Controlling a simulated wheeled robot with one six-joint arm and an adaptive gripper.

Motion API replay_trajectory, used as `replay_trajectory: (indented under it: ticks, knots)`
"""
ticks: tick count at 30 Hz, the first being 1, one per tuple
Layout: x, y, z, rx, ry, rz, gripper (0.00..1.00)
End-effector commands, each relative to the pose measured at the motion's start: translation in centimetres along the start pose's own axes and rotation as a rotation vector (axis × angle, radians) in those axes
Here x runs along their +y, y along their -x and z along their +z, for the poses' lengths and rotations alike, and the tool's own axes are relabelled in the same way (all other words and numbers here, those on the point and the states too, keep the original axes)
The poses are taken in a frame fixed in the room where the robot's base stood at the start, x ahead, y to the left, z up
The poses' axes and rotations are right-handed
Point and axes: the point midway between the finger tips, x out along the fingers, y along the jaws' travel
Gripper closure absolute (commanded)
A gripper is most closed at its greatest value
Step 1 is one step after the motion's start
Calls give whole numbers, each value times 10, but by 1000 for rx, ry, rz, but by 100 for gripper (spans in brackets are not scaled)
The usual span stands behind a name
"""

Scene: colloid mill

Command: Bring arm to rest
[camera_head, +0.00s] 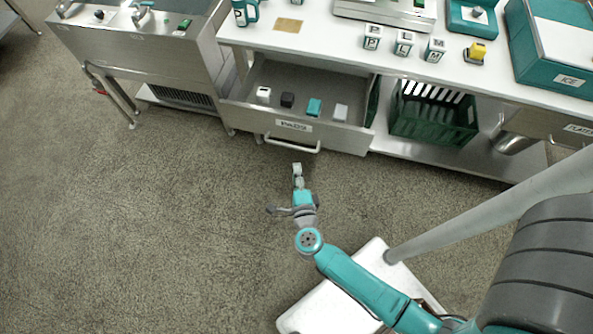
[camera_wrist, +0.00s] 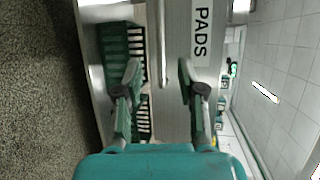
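My arm reaches out over the floor in the head view, with my gripper (camera_head: 297,170) just in front of the open drawer (camera_head: 340,138) and its bar handle (camera_head: 292,146). In the wrist view my gripper (camera_wrist: 158,75) has its two fingers spread apart, with no object held between them. Behind the fingers is a drawer front labelled PADS (camera_wrist: 201,35) with a pale bar beside it.
The drawer holds several small blocks, including a teal one (camera_head: 314,107). A green crate (camera_head: 432,115) sits on the shelf to its right. The bench top (camera_head: 330,38) carries lettered cubes (camera_head: 404,43) and a yellow-topped item (camera_head: 475,52). Floor at left is clear.

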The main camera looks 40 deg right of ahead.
Motion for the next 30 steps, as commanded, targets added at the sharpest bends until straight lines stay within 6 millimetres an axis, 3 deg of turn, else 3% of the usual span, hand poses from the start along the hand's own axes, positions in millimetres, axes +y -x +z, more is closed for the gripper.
replay_trajectory:
  ticks: [13, 17, 20, 30]
  knots:
    - [0, 0, 0, -1, 2, -1, 61]
    - [-6, 10, -7, -16, 48, -23, 61]
    - [-19, 31, -20, -47, 147, -65, 61]
    - [-81, 139, -50, -203, 667, -233, 61]
